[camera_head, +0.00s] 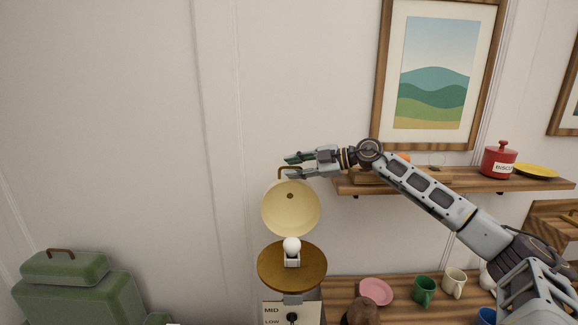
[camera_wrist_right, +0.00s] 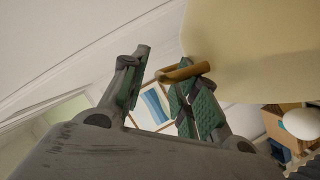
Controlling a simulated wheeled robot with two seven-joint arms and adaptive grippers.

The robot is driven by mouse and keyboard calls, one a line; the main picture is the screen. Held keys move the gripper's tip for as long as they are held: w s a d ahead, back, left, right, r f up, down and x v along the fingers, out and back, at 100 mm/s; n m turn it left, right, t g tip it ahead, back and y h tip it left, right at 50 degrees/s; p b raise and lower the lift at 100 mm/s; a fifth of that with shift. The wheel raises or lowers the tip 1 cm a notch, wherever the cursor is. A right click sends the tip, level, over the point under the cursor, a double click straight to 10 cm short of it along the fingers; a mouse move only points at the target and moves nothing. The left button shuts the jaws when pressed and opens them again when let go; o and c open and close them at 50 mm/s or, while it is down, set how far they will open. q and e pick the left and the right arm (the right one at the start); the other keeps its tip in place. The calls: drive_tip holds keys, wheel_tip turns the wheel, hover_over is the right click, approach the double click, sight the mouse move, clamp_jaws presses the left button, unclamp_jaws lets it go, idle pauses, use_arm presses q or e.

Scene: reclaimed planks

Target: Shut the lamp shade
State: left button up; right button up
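The lamp shade (camera_head: 291,212) is a cream dome standing open, its hollow side facing me, above the round brown lamp base plate (camera_head: 275,262) with a white bulb (camera_head: 292,246). A brown handle (camera_head: 282,171) sticks up from the shade's top rim. My right gripper (camera_head: 288,166) is at the handle with its fingers apart. In the right wrist view the handle (camera_wrist_right: 185,72) crosses the tip of one finger of the open gripper (camera_wrist_right: 162,85), beside the shade (camera_wrist_right: 260,50); I cannot tell whether they touch. My left gripper is not in view.
A wall shelf (camera_head: 470,183) with a red biscuit jar (camera_head: 499,163) and yellow plate (camera_head: 537,170) is behind my right arm. A green case (camera_head: 75,290) is at left. The wall area left of the lamp is clear.

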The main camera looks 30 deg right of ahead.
drive_tip(key=shift+p+x, duration=0.4)
drive_tip(key=shift+x, duration=0.55)
clamp_jaws()
